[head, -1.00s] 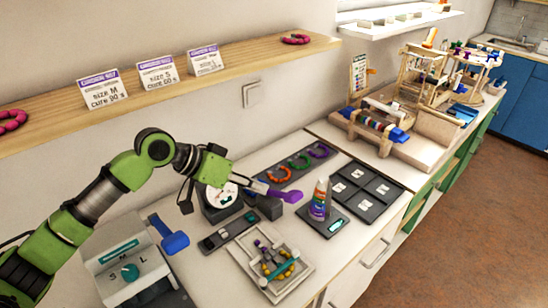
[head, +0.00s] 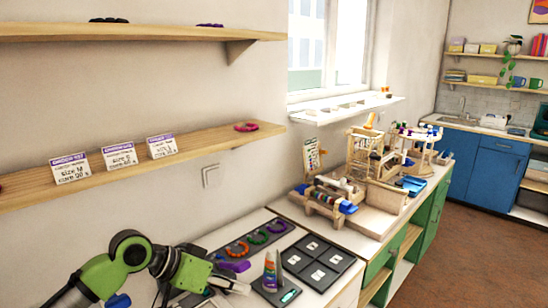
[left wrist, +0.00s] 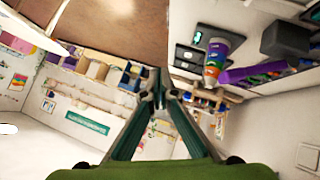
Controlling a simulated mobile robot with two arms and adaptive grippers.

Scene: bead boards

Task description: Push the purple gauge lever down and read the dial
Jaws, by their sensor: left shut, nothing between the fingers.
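The purple gauge lever (head: 233,266) shows low in the head view, its handle end just above my left gripper in the picture. A purple piece that looks like its handle (left wrist: 238,75) also shows right of the fingers in the left wrist view. My left gripper (head: 242,287) is shut and empty beside the lever. In the left wrist view its fingertips (left wrist: 158,76) meet at the middle. I cannot tell whether it touches the lever. The gauge's dial is mostly hidden behind my gripper and the lower picture edge, and no reading is legible. My right gripper is out of view.
A striped cone (head: 270,270) stands close right of the lever. A board of coloured rings (head: 228,250) lies behind, and a dark four-part tray (head: 318,262) to the right. A wooden shelf (head: 110,165) with cards hangs above the arm.

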